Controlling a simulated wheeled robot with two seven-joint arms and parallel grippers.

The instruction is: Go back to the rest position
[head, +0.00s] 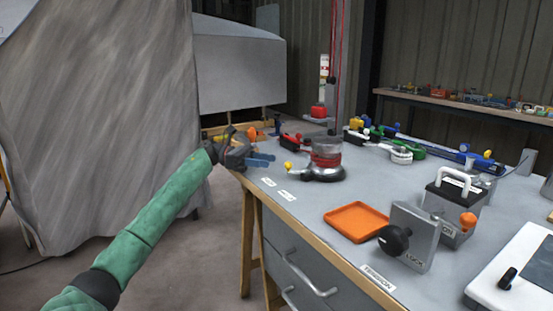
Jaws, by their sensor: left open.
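My left gripper (262,160) is at the end of the green arm that comes in from the lower left. It is at the far left corner of the grey workbench (300,216), with its blue fingers pointing right. It is open, and I see nothing between the fingers. I cannot tell whether it touches the bench top. My right gripper is not in view.
An orange tray (330,221), a grey block with a black knob (418,238) and a white-handled box (449,212) stand on the bench. Several clamp-like tools line its back. A red pendant (319,111) hangs above. A grey draped shape (100,120) fills the left. Bare floor shows between.

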